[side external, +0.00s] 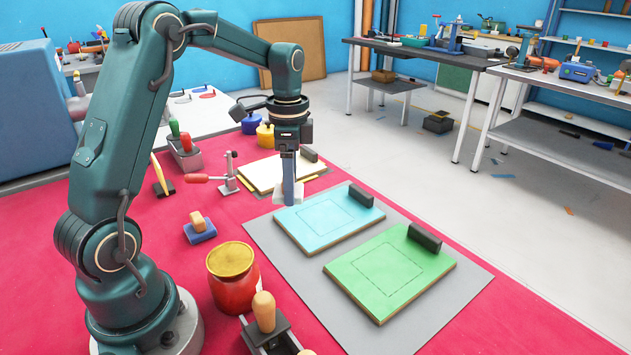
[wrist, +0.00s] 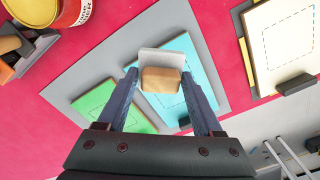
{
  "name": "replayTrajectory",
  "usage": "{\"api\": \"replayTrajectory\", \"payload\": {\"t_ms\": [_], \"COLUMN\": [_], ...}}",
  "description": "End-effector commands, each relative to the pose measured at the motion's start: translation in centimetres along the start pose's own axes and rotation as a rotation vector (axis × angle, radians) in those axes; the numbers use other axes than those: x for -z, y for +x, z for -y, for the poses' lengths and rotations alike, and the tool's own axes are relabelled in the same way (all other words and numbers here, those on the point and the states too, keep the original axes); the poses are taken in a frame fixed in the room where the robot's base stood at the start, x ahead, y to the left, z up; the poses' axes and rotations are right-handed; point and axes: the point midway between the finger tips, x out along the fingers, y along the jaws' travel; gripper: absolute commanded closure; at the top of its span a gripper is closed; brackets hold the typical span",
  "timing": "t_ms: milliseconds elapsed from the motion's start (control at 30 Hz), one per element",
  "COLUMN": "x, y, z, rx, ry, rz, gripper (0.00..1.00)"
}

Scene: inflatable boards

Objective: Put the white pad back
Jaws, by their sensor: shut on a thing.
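My gripper (side external: 289,185) is shut on the white pad (side external: 281,196) by its wooden handle (wrist: 161,80). In the wrist view the white pad (wrist: 163,58) shows beyond the handle, between the two fingers. In the side view the pad appears at the far left corner of the light blue board (side external: 318,217); how high it is above it is hard to tell. The green board (side external: 390,280) lies nearer the camera. The cream board (side external: 268,174) lies behind the gripper. Each board has a dashed outline and a dark block at one edge; the cream board's outline shows in the wrist view.
A grey mat (side external: 268,236) lies under the blue and green boards. A blue pad with a wooden handle (side external: 199,231) rests on the red table. A red can (side external: 232,285), a toggle clamp (side external: 227,178) and a wood-handled tool (side external: 265,318) stand nearby. The red surface left of the mat has free room.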

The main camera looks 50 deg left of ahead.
Motion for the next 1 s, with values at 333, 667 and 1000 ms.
{"api": "replayTrajectory", "payload": {"t_ms": [333,667,1000], "x": [-8.1,-12.6,-13.3], "y": [0.9,1.2,3.9], "z": [-4.2,-8.1,-8.0], "rx": [-0.013,-0.006,0.006], "ry": [-0.371,-0.6,-0.635], "rz": [0.003,-0.004,-0.009], "gripper": [0.84,0.84,0.84]}}
